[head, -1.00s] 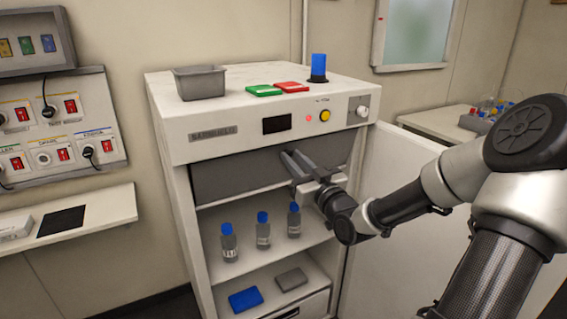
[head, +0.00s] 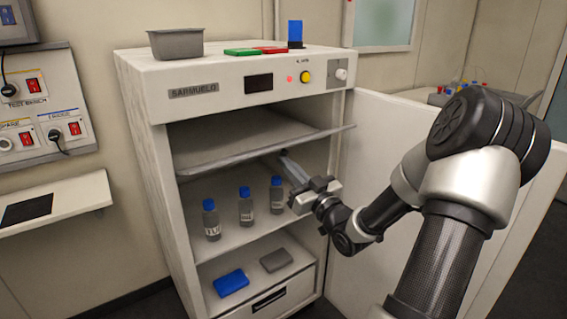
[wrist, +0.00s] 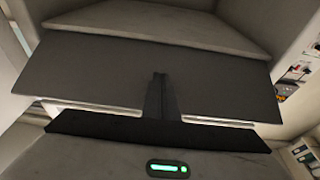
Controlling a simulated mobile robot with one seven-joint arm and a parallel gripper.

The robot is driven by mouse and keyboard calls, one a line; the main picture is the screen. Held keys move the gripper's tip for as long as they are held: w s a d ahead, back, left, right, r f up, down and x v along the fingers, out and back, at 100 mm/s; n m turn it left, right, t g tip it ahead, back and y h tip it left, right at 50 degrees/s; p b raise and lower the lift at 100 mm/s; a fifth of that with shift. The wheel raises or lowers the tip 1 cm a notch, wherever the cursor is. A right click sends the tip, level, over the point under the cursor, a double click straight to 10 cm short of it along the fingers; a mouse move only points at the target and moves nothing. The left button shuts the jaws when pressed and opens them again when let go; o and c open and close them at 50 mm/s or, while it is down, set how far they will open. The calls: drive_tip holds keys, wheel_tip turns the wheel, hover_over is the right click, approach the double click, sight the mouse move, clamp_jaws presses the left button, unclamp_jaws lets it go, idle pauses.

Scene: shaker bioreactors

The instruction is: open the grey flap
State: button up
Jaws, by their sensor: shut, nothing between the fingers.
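The grey flap (head: 255,142) is in the upper bay of the white cabinet. It is tilted up to nearly level, and its near edge juts out past the cabinet front at the right. My gripper (head: 285,160) is shut and empty, with its fingers just under the flap's near edge. I cannot tell whether they touch it. In the wrist view the shut fingers (wrist: 159,80) stand in front of a wide dark grey panel, which seems to be the flap (wrist: 90,70).
Several blue-capped bottles (head: 245,208) stand on the shelf below. A blue box (head: 231,283) and a grey box (head: 276,260) lie lower. The cabinet door (head: 390,150) stands open at the right, behind my arm. A grey tray (head: 175,43) sits on top.

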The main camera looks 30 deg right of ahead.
drive_tip(key=o, duration=0.9)
drive_tip(key=shift+d+r, duration=0.1)
drive_tip(key=shift+r, duration=0.2)
drive_tip(key=shift+s+d+f+b, duration=0.1)
drive_tip(key=shift+s+f+b, duration=0.25)
drive_tip(key=shift+s+f, duration=1.8)
drive_tip(key=shift+s+a+f+b, duration=0.1)
drive_tip(key=shift+f+b, duration=0.2)
drive_tip(key=shift+f, duration=3.85)
drive_tip(key=shift+s+d+f+b, duration=0.1)
drive_tip(key=shift+s+f+b, duration=0.25)
drive_tip(key=shift+s+f, duration=1.8)
drive_tip(key=shift+w+f, duration=0.95)
drive_tip(key=p+v, duration=0.1)
drive_tip(key=v, duration=1.6)
drive_tip(key=shift+s+f+p, duration=0.15)
drive_tip(key=shift+p, duration=0.2)
